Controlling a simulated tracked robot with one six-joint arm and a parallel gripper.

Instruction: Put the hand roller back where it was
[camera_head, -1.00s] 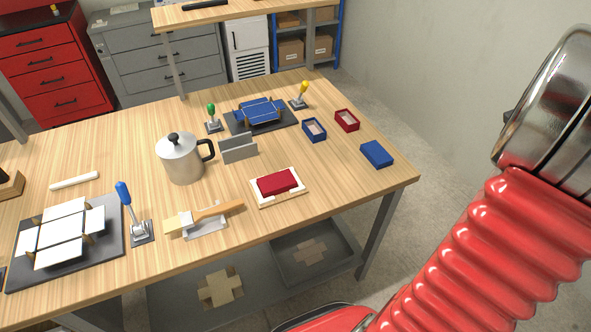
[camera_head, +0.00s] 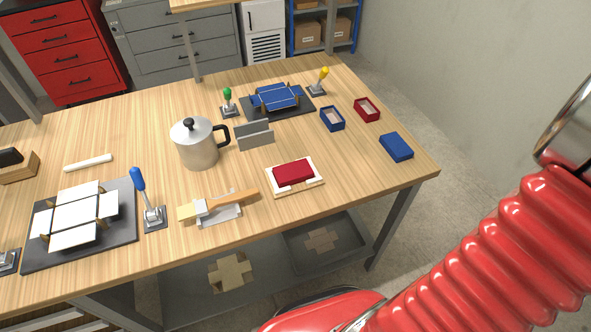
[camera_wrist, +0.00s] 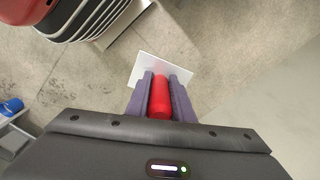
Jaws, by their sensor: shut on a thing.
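My gripper (camera_wrist: 160,95) is shut on a red handle, seen in the wrist view. I take this tool for the hand roller (camera_wrist: 160,104); a pale, flat-looking head shows beyond the fingertips. The tool is held over bare floor, off the bench. My gripper and the tool are outside the head view, where only my red arm shows at the right. On the workbench (camera_head: 350,178) a grey metal bracket (camera_head: 254,136) stands empty beside the kettle. A wooden-handled tool (camera_head: 235,201) lies on a metal rest near the front edge.
A metal kettle (camera_head: 196,146) stands mid-bench. A white-panelled fixture (camera_head: 75,222), a blue-handled clamp (camera_head: 146,195), a blue-panelled fixture (camera_head: 277,97) and a red block in a pale tray (camera_head: 294,173) surround it. Small boxes (camera_head: 366,109) sit at right. Bare bench shows behind the kettle.

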